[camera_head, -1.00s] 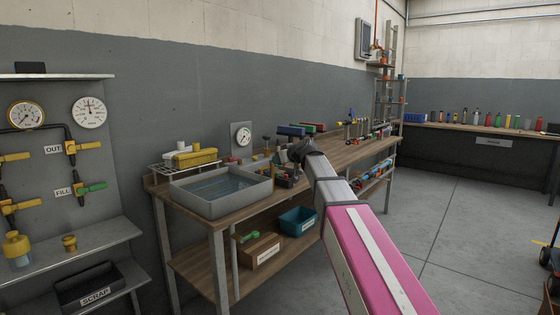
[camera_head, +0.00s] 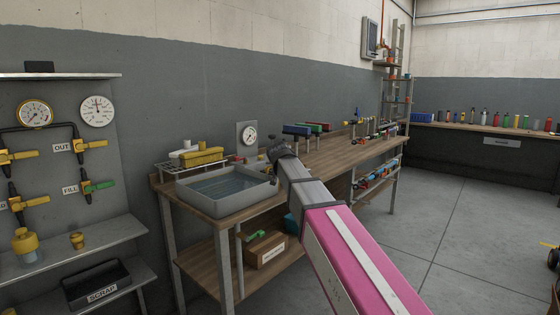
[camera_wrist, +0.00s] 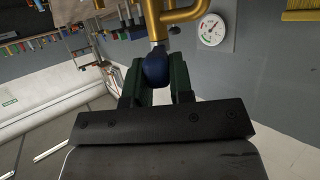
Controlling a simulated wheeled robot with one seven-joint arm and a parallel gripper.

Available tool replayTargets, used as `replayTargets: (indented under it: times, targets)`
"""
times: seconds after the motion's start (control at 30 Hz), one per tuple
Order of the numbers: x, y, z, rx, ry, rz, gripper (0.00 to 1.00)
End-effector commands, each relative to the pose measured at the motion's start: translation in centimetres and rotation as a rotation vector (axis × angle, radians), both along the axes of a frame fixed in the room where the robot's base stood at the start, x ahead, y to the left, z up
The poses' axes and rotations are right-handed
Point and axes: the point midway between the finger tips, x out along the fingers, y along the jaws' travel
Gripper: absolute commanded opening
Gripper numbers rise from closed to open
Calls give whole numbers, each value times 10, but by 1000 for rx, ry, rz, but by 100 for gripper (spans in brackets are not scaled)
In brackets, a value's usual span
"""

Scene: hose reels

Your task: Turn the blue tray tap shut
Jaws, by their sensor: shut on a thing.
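In the wrist view the two dark green fingers of my gripper (camera_wrist: 158,82) close from both sides on a rounded blue handle (camera_wrist: 155,66). The handle joins a brass stem and brass pipes (camera_wrist: 184,12) above it. I take it for the blue tray tap; its turn angle is hard to judge. In the head view my wrist (camera_head: 280,150) is just right of the grey water tray (camera_head: 248,203). My fingers and the handle are hidden there.
A round gauge (camera_head: 247,135) is on a panel behind the tray; it also shows in the wrist view (camera_wrist: 211,30). A yellow block (camera_head: 202,157) lies on a rack behind the tray. Valve-type items (camera_head: 297,130) stand farther right.

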Motion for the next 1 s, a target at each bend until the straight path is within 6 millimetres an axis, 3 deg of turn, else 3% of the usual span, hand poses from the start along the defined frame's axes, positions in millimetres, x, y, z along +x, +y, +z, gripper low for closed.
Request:
replayTargets:
  times: [0.7,1.0]
  targets:
    - [9,30,0,1,1,-569,0]
    - [11,35,-1,3,2,-715,0]
